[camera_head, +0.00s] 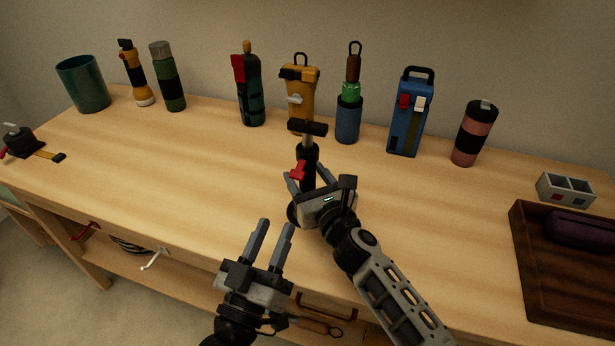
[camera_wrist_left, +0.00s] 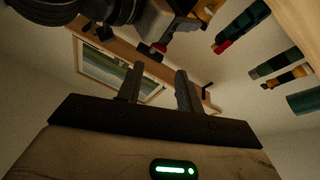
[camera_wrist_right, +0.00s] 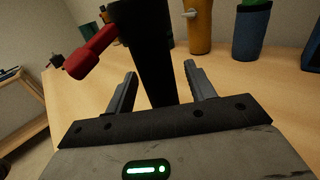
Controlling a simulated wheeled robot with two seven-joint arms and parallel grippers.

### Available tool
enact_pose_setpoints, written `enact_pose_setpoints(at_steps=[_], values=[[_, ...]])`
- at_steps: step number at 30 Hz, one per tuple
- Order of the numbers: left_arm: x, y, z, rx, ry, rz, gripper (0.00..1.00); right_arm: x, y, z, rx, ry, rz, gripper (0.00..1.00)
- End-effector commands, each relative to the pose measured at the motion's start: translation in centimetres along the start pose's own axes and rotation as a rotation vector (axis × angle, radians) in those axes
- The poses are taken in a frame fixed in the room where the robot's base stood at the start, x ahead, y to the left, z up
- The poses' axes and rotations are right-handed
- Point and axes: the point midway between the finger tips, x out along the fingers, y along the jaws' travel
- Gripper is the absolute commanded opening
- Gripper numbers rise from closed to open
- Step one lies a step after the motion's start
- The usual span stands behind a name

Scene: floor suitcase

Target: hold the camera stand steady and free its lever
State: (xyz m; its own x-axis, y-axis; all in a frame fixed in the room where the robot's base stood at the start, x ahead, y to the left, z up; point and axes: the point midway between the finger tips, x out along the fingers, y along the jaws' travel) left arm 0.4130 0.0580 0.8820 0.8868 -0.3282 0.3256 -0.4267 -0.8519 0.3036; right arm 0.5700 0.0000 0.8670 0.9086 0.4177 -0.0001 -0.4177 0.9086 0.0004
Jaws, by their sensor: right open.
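The camera stand (camera_head: 308,155) stands upright on the table, a black post with a grey upper rod and a dark crosspiece on top. Its red lever (camera_head: 298,171) sticks out to the left of the post. My right gripper (camera_head: 306,175) is low at the stand, with its open fingers on either side of the post. In the right wrist view the black post (camera_wrist_right: 150,55) rises between the fingers, with gaps visible, and the red lever (camera_wrist_right: 92,52) is at upper left. My left gripper (camera_head: 276,226) is open and empty, nearer the front edge. The stand's foot is hidden.
Behind stand a teal cup (camera_head: 83,84), several flasks and tools, and a blue case (camera_head: 409,115). A clamp-like tool (camera_head: 22,142) lies far left. A dark tray (camera_head: 545,270) with a purple item is at right. Bare tabletop lies left of the stand.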

Motion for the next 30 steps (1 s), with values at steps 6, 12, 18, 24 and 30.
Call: enact_pose_setpoints(at_steps=[6, 12, 18, 24, 30], values=[[0.0, 0.0, 0.0, 0.0, 0.0, 0.0, 0.36, 0.0, 0.0, 0.0, 0.0, 0.0, 0.0, 0.43], [0.0, 0.0, 0.0, 0.0, 0.0, 0.0, 0.36, 0.0, 0.0, 0.0, -0.001, 0.0, 0.0, 0.0], [1.4, -2.3, -1.0, 0.171, 0.056, 0.001, 0.0, -0.1, 0.0, 0.0, -0.001, 0.0, 0.0, 0.0], [6.7, -7.6, -5.7, 0.906, 0.32, 0.027, 0.0, -0.1, 0.0, 0.0, -0.001, 0.0, 0.0, 0.0], [11.1, -4.6, -6.8, 1.735, 0.766, 0.204, 0.0, -0.1, 0.0, 0.0, -0.001, 0.0, 0.0, 0.0]])
